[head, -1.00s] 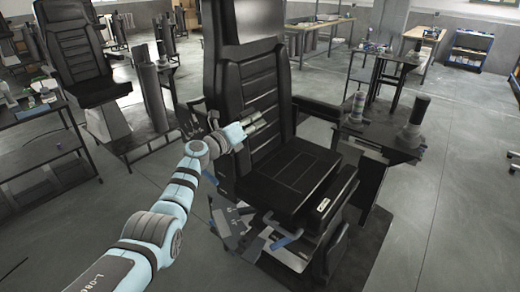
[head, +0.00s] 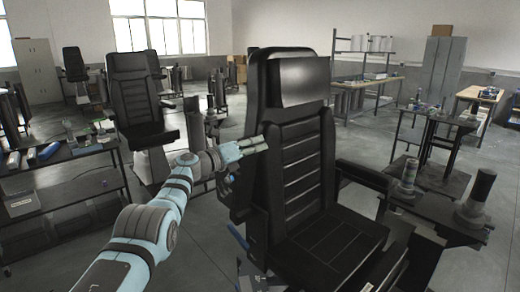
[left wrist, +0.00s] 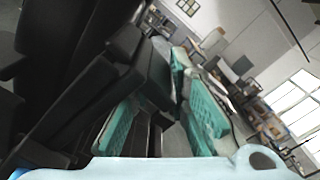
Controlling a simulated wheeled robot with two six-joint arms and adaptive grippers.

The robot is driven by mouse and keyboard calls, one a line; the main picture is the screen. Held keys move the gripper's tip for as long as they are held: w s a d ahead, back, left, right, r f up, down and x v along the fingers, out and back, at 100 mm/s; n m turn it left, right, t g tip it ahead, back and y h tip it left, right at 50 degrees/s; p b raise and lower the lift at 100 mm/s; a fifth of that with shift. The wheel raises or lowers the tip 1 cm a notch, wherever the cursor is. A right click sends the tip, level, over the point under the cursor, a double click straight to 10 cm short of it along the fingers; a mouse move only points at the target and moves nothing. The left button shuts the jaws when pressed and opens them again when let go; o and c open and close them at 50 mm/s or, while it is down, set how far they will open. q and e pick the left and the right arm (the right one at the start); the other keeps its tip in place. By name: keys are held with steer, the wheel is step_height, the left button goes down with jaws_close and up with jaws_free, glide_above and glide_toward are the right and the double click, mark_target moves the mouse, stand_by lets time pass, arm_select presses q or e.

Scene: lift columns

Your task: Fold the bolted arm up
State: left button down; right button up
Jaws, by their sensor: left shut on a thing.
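The black chair (head: 305,150) stands at the centre of the head view, with a tall backrest and a seat. My left gripper (head: 253,145) is at the left side of the backrest, about mid-height. In the left wrist view its teal finger pads (left wrist: 165,115) lie on either side of a dark block (left wrist: 150,72), and it is shut on this part. The block appears to be the chair's bolted arm, but the head view mostly hides it behind my gripper and wrist. My right gripper is out of view.
The chair's other armrest (head: 362,175) and a side console with upright cylinders (head: 408,175) are on the right. A second black chair (head: 137,105) stands behind on the left. A dark shelf table (head: 65,165) is at the far left. Grey floor is open at right.

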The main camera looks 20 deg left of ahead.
arm_select(q)
steer(key=shift+d+r, duration=0.15)
steer(key=shift+r, duration=0.05)
steer(key=c, duration=1.7)
jaws_free()
steer(key=shift+s+d, duration=0.1)
steer(key=shift+d, duration=0.05)
steer(key=shift+s+a+f, duration=0.15)
steer(key=shift+s+a, duration=0.2)
steer(key=shift+a, duration=0.15)
steer(key=v, duration=0.6)
steer(key=shift+s+d+r, duration=0.15)
steer(key=shift+s+r, duration=0.05)
steer(key=shift+s, duration=0.15)
steer(key=shift+w, duration=0.1)
